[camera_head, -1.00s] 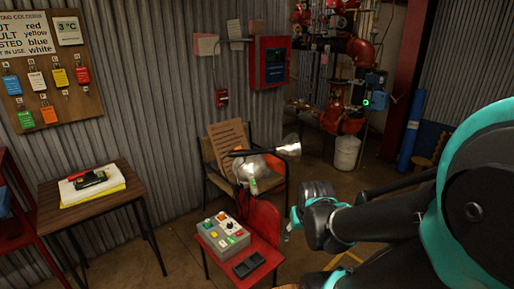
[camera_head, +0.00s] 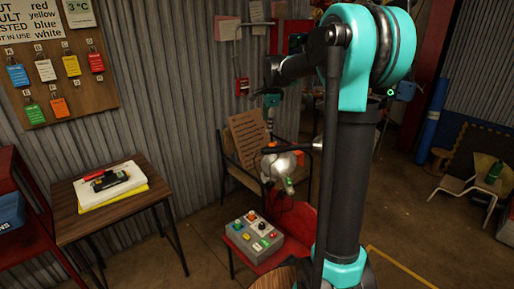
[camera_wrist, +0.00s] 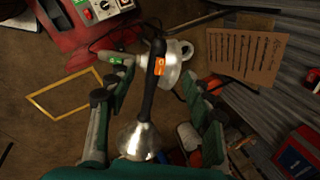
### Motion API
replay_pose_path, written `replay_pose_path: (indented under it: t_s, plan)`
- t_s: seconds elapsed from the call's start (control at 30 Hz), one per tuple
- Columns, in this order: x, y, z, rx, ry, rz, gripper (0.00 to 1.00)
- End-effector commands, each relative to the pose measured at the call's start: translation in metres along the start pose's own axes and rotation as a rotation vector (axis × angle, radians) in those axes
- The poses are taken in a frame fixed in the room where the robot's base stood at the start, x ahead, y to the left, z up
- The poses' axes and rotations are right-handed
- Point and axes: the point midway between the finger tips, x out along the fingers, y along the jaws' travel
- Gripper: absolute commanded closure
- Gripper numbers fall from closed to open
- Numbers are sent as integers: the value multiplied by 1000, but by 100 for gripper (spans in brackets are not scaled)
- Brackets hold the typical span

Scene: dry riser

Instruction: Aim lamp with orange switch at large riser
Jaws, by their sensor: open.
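The lamp with the orange switch (camera_wrist: 159,66) has a black handle and a silver shade. In the wrist view it lies between my open fingers, its shade toward my palm. In the head view its orange switch (camera_head: 298,154) shows above the chair, and my arm partly covers the lamp. A second lamp with a green switch (camera_wrist: 117,60) and silver shade lies behind it. My gripper (camera_wrist: 163,103) is open and empty, one finger on each side of the orange-switch lamp; I cannot tell any contact. The large riser is mostly hidden behind my arm in the head view.
A grey control box (camera_head: 254,237) sits on a red chair (camera_head: 301,226) in front of the lamps. A wooden table (camera_head: 137,212) stands at left by the corrugated wall. Open floor shows at right.

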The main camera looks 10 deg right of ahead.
Motion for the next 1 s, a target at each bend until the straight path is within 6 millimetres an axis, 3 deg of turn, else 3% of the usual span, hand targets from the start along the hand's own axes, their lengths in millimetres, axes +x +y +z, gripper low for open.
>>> replay_pose_path:
  t_s: [0.17, 0.7, 1.0]
  plan:
    - [17, -1, 0, 5, 0, 0, 48]
    - [122, 0, 0, 3, 1, 0, 48]
    - [164, 0, 0, 3, 1, -1, 48]
